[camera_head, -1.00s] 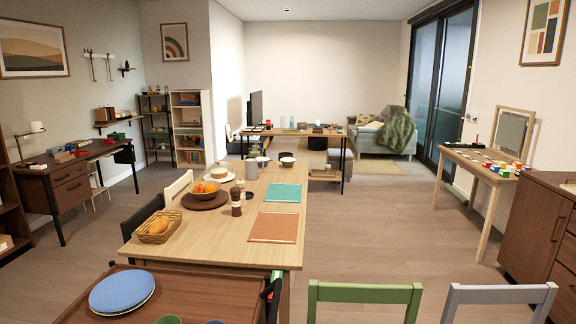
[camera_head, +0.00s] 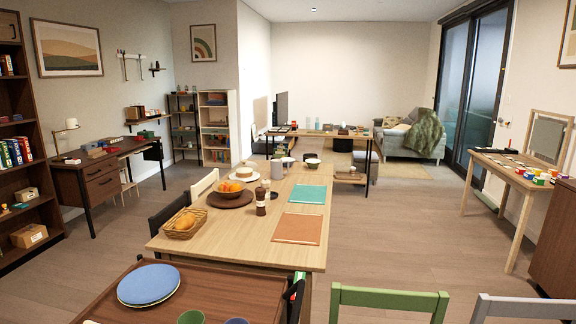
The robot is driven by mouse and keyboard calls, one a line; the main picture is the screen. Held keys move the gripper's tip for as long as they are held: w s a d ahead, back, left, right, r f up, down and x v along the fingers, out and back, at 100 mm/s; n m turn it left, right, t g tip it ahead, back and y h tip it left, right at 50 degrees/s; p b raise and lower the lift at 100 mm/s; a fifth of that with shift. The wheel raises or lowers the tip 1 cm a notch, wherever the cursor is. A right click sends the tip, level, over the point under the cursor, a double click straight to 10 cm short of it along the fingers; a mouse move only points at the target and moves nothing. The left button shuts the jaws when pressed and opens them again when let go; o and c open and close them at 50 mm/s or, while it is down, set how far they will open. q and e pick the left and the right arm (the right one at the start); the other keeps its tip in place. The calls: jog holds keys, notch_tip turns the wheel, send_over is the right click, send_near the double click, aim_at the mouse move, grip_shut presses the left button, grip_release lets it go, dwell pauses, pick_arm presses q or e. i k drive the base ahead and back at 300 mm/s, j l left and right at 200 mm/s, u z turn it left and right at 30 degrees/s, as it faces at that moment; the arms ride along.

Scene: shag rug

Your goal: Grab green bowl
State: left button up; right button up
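A green bowl (camera_head: 190,317) shows at the bottom edge of the head view, on the brown tray-topped cart (camera_head: 239,291) close in front of me. Only its upper part is in the frame. A dark blue bowl or cup (camera_head: 236,321) is beside it on the right, also cut off by the edge. Neither of my grippers is in view.
Blue plates (camera_head: 148,285) lie stacked on the cart's left. Behind it stands the wooden dining table (camera_head: 255,246) with a bread basket (camera_head: 184,223), an orange bowl of fruit (camera_head: 230,188) and placemats. A green chair (camera_head: 389,299) and a grey chair (camera_head: 525,308) stand at the right. Open floor lies right of the table.

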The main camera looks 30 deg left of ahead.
aim_at(313, 164)
jog(key=u, duration=0.45)
jog(key=j+u, duration=0.8)
jog(key=i+j+u, duration=0.15)
jog(key=u, duration=0.25)
jog(key=i+j+u, duration=0.2)
jog(key=j+u, duration=0.2)
jog(key=i+j+u, duration=0.65)
jog(key=j+u, duration=0.2)
jog(key=i+j+u, duration=0.2)
jog(key=i+u, duration=0.2)
jog(key=i+j+z, duration=0.1)
jog(key=i+z, duration=0.15)
jog(key=i, duration=0.25)
jog(key=i+j+z, duration=0.25)
jog(key=i, duration=0.3)
jog(key=i+l+z, duration=0.2)
jog(key=z, duration=0.2)
jog(key=i+l+z, duration=0.1)
jog(key=i+z, duration=0.65)
jog(key=i+j+z, duration=0.15)
jog(key=i+z, duration=0.35)
jog(key=i, duration=0.9)
jog(key=i+j, duration=0.1)
jog(key=i, duration=0.85)
jog(key=i+z, duration=0.4)
jog(key=i, duration=1.8)
